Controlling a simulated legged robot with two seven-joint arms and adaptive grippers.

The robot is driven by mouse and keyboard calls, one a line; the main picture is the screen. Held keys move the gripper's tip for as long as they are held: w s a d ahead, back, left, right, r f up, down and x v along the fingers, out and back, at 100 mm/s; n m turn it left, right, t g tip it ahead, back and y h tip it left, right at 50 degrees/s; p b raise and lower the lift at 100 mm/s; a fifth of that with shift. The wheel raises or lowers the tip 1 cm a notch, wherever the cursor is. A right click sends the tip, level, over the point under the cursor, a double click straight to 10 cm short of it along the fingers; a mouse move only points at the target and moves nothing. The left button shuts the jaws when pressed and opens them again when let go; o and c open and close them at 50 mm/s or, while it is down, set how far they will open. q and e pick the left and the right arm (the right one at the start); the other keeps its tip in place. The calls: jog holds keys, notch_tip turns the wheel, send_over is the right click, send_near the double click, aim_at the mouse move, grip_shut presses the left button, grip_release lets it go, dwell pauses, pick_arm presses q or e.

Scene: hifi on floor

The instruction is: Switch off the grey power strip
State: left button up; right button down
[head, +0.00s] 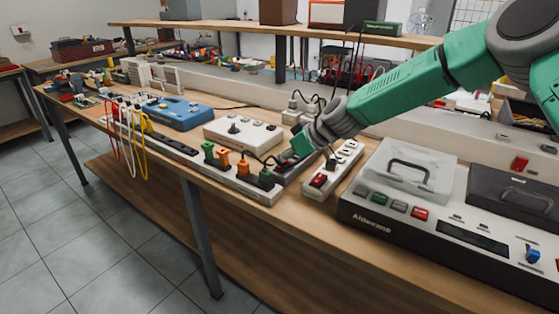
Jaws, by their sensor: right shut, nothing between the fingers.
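The grey power strip (291,174) lies on the workbench, dark grey and short, between the long strip with coloured plugs and a white power strip. A small reddish spot, perhaps its switch, shows near its left end. My right gripper (301,146) comes in from the upper right and is shut, its tips over the grey strip's far part, which it hides. I cannot tell whether the tips touch the strip. My left gripper is not in view.
A white power strip (346,163) with a red switch stands close on the right. A long strip (258,188) with green and orange plugs runs along the front edge. A large device (375,219) fills the right. A white box (243,130) and a blue device (180,112) stand left.

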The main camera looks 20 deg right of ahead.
jog(key=shift+w+d, duration=0.25)
jog(key=shift+a+r, duration=0.1)
jog(key=shift+a, duration=0.1)
jog(key=shift+r, duration=0.1)
jog(key=shift+r, duration=0.2)
jog(key=r+p, duration=0.1)
jog(key=r, duration=0.1)
jog(key=a+r+p, duration=0.1)
jog(key=r+p, duration=0.1)
jog(key=shift+r, duration=0.15)
jog(key=s+a+v, duration=0.1)
jog(key=s+v, duration=0.1)
jog(key=v, duration=0.7)
